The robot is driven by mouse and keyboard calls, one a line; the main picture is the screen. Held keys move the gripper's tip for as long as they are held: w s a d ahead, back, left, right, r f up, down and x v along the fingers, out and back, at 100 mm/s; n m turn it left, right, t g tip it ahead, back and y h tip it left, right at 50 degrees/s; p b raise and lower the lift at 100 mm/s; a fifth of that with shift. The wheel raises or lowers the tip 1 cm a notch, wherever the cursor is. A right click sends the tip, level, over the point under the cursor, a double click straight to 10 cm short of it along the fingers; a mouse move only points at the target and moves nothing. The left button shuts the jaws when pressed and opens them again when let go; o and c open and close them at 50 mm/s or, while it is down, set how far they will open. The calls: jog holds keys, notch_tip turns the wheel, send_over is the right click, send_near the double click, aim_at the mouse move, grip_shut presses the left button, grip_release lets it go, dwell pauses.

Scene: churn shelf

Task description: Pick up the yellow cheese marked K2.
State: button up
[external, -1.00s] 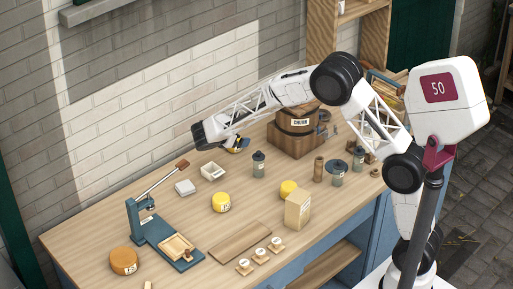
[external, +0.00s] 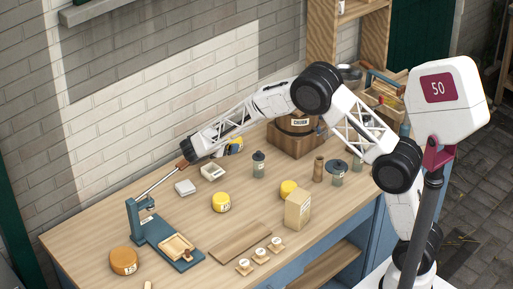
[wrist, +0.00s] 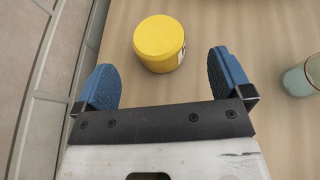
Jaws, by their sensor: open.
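A yellow round cheese (wrist: 158,42) lies on the table ahead of my gripper in the wrist view. A label shows on its side, but its mark is not readable. My gripper (wrist: 161,61) is open, with a blue finger on each side and the cheese between and slightly beyond the tips; I see no grip on it. In the external view, part of this yellow cheese (external: 237,147) shows behind my forearm, near the wall. Two other yellow cheeses stand on the table, one in the middle (external: 221,202) and one farther right (external: 289,188); their marks are too small to read.
A lidded jar (wrist: 303,77) stands right of the gripper; the wall (wrist: 30,70) is close on the left.

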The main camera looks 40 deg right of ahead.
jog(key=shift+w+d+f, duration=0.1)
jog(key=shift+d+f, duration=0.2)
jog(key=shift+d, duration=0.35)
jog(key=shift+d, duration=0.1)
jog(key=shift+x, duration=2.45)
jog(key=shift+w, duration=0.2)
jog(key=shift+c, duration=0.5)
jog(key=c, duration=1)
jog(key=shift+r, duration=0.15)
jog(key=shift+r, duration=4.9)
